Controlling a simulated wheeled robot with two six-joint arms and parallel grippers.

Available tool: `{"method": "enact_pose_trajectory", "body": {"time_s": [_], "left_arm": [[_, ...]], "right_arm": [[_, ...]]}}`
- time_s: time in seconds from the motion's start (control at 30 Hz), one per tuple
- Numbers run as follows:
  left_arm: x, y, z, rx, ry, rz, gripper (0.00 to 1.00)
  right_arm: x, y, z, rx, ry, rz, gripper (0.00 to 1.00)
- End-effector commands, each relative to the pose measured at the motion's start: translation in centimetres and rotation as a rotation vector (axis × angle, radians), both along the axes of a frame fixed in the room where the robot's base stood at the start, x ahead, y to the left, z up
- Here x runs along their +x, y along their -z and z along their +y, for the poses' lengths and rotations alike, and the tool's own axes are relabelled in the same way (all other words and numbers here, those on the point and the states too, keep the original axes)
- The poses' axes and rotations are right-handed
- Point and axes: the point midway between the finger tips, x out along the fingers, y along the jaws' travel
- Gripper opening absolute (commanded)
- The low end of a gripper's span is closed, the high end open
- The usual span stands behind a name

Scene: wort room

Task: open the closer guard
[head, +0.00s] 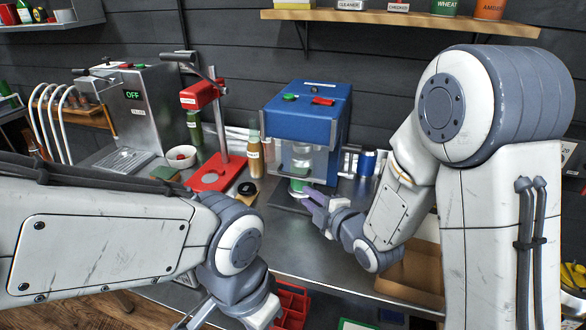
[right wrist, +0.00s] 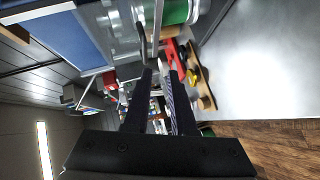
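The closer is a blue machine (head: 305,115) on the steel bench in the head view, with a green and a red button on top. Its clear guard (head: 303,160) hangs down over the front, with a green item (head: 297,185) visible low inside. In the right wrist view, the clear guard (right wrist: 120,30) and a dark handle-like bar (right wrist: 141,40) lie just beyond the fingertips. My right gripper (head: 312,204) is low in front of the guard; its fingers (right wrist: 160,75) are apart with nothing between them. My left gripper (head: 190,318) is at the bottom edge, its fingertips largely hidden.
A red press stand (head: 210,150) and a brown bottle (head: 255,155) stand left of the closer. A steel machine reading OFF (head: 140,105) is farther left. A blue can (head: 367,162) stands at its right. A cardboard box (head: 410,275) and red tray (head: 292,300) lie nearer me.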

Motion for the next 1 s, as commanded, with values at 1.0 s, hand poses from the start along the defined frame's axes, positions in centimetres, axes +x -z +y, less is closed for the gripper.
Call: {"method": "enact_pose_trajectory", "body": {"time_s": [1.0], "left_arm": [[0.0, -4.0, 0.0, 0.0, 0.0, 0.0, 0.0]], "right_arm": [[9.8, 0.2, 4.1, -0.027, -0.022, -0.141, 0.24]]}}
